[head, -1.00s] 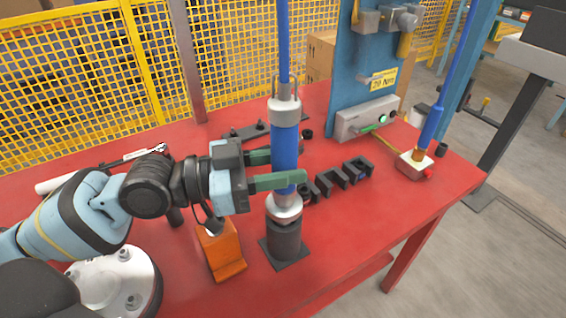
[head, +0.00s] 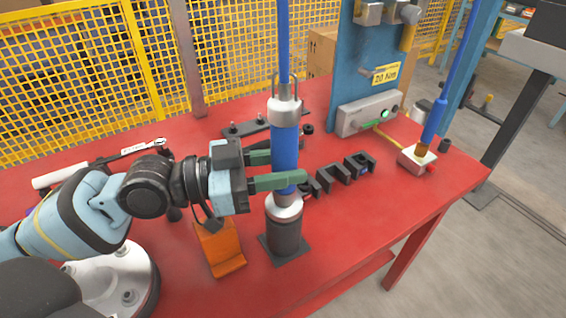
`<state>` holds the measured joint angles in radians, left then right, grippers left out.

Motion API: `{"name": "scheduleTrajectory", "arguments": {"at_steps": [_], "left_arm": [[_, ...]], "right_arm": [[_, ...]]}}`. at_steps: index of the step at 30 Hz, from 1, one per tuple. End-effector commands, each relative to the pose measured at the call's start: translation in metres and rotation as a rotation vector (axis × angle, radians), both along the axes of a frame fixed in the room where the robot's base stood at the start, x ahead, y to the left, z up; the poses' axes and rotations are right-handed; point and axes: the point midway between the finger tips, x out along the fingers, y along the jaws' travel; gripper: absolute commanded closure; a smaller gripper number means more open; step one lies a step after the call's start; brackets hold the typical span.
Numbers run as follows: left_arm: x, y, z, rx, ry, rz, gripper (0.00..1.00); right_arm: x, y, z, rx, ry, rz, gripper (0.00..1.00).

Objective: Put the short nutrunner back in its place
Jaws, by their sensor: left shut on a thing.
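The short nutrunner (head: 285,143) is a blue upright cylinder with silver ends, hung from a blue hose or cable above. My left gripper (head: 290,180) comes in from the left and is shut on its blue body, one green finger in front and one behind. The nutrunner stands upright with its lower silver end at the mouth of a dark cylindrical holder (head: 287,238) on a square black base plate. How deep it sits inside is hidden. My right gripper is not in view.
An orange block stand (head: 219,248) is left of the holder on the red table (head: 375,225). Black slotted racks (head: 340,173) lie to the right. A blue panel (head: 360,75) with a grey box (head: 368,117) stands behind. A second blue tool (head: 434,120) is at the right.

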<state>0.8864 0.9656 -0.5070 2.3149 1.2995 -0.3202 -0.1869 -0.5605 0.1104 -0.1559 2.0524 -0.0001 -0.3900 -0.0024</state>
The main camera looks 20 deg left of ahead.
Motion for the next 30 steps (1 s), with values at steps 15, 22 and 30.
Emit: {"name": "scheduleTrajectory", "arguments": {"at_steps": [15, 22, 30], "left_arm": [[0.0, 0.0, -0.0051, -0.004, -0.007, 0.0, 1.0], [0.0, 0.0002, -0.0066, -0.003, -0.007, 0.0, 0.53], [0.0, 0.0, -0.0082, -0.001, -0.002, 0.0, 0.41]], "right_arm": [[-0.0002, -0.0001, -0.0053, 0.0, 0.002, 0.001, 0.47], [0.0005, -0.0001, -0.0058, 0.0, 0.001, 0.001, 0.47], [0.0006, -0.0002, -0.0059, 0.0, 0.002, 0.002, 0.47]]}}
